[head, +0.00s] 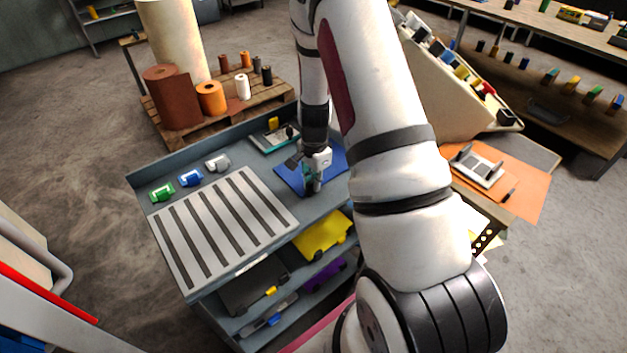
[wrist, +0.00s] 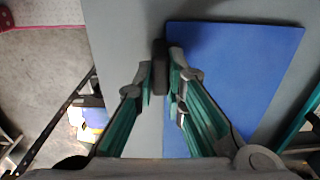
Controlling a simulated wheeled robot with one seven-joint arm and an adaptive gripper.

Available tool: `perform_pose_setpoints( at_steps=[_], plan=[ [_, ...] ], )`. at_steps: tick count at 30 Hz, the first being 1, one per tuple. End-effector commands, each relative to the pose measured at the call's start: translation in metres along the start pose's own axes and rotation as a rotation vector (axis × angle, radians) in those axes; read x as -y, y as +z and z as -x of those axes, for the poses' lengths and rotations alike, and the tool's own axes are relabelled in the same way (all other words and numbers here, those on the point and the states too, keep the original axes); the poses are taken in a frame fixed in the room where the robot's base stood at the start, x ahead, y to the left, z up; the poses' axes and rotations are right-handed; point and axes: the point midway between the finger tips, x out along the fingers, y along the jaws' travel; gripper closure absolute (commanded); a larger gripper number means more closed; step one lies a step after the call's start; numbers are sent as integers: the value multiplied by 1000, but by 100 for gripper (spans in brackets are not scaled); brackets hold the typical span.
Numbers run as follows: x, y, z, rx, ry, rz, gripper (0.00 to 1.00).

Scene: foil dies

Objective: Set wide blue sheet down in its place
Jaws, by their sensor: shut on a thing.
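The wide blue sheet (head: 290,180) lies flat at or just above the right end of the grey cart top; I cannot tell if it touches. My gripper (head: 312,184) points down at the sheet's near side. In the wrist view my gripper (wrist: 166,75) has its fingers closed around a small dark block at the left edge of the blue sheet (wrist: 235,70). The block looks like the sheet's grip tab. The arm hides part of the sheet's right side in the head view.
A slotted grey rack (head: 215,225) fills the cart's left part, with green, blue and white small items behind it. A grey-teal device (head: 273,138) stands behind the sheet. Yellow (head: 322,235) and purple sheets lie on shelves below. An orange board (head: 520,180) is at right.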

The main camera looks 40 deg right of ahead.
Motion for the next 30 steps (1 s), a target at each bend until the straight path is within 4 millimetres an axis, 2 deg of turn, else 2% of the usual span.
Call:
perform_pose_setpoints(
  at_steps=[3,4,6,7,16,20,30],
  plan=[
    [0,0,-2,0,-1,0,100],
    [0,0,-2,0,-1,0,84],
    [0,0,-2,0,-1,0,68],
    [0,0,-2,0,-1,0,65],
    [0,0,-1,0,0,0,65],
    [0,0,8,0,-1,1,65],
    [2,0,74,-2,-5,2,65]
  ],
)
